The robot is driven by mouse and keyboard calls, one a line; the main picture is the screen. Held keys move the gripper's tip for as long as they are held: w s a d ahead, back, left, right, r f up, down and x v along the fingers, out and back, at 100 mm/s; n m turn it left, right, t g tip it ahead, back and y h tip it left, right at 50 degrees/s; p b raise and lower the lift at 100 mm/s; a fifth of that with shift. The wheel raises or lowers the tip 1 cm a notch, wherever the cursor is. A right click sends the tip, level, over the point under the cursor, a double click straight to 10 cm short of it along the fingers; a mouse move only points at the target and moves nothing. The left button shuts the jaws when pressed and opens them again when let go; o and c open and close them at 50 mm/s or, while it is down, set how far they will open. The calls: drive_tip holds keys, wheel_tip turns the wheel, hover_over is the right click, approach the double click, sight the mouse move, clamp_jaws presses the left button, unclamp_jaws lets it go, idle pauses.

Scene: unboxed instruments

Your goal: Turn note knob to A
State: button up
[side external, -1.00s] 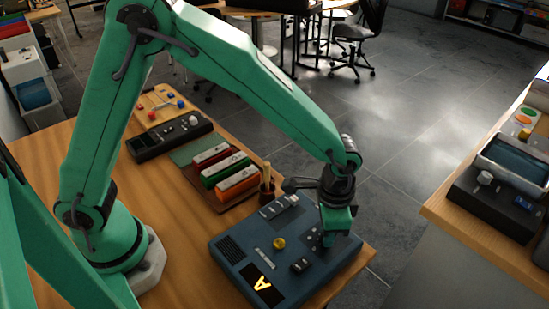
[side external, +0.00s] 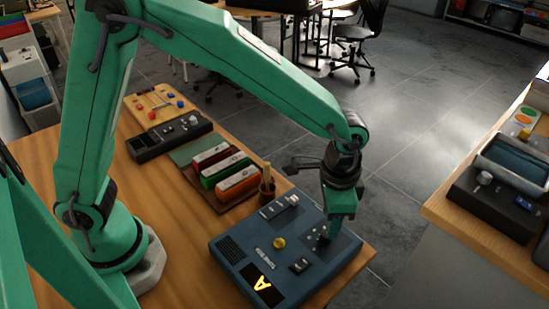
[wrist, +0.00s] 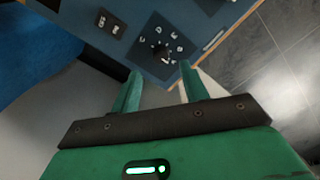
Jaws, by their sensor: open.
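The blue instrument box (side external: 232,272) lies on the table, with a lit yellow letter A on its display (side external: 262,284). The dark note knob (wrist: 160,52) sits in a ring of white letters on the box in the wrist view. Its pointer is too small to read for sure. My gripper (side external: 338,222) points down above the panel. In the wrist view, its green fingers (wrist: 158,80) are apart with nothing between them, and the knob shows beyond the fingertips.
A yellow knob (side external: 279,243), a slider and a small switch (side external: 300,265) are on the same box. The table edge is close on the right.

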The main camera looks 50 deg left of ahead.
drive_tip(key=shift+r, duration=1.45)
drive_tip(key=shift+a+r, duration=0.3)
drive_tip(key=s+a+r+n+t, duration=0.2)
drive_tip(key=s+a+r, duration=0.1)
drive_tip(key=a, duration=0.5)
drive_tip(key=s+a+r+n+t, duration=0.1)
drive_tip(key=s+a+r+n, duration=0.2)
drive_tip(key=s+a, duration=0.3)
drive_tip(key=s+a+r+n+t, duration=0.2)
drive_tip(key=s+a+r+n, duration=0.1)
drive_tip(key=a, duration=0.7)
wheel_tip(320, 180, up, 2)
drive_tip(key=shift+s+r+t, duration=0.2)
drive_tip(key=shift+s+t, duration=0.1)
drive_tip(key=shift+s, duration=0.4)
